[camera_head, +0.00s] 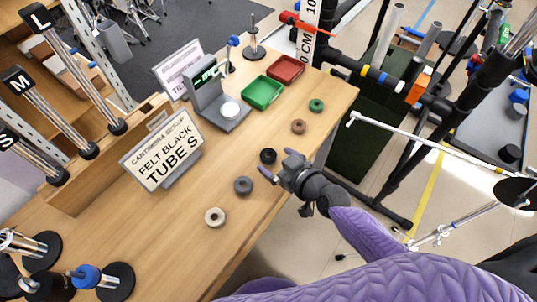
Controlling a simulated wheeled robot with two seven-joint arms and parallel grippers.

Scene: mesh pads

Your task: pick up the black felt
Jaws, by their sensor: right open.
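The black felt (268,156) is a small dark ring lying flat on the wooden table, near its right edge. The ring appears to be near the opening between the fingertips, not gripped. Whether a finger touches it I cannot tell. A sign (162,150) reading "FELT BLACK TUBE S" stands on the table to the left. My left gripper is not in view.
Other rings lie nearby: grey (243,185), cream (215,217), brown (298,126) and green (316,105). A scale (220,108), a green tray (262,93) and a red tray (286,69) stand farther back. Tubes marked L, M and S are at left.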

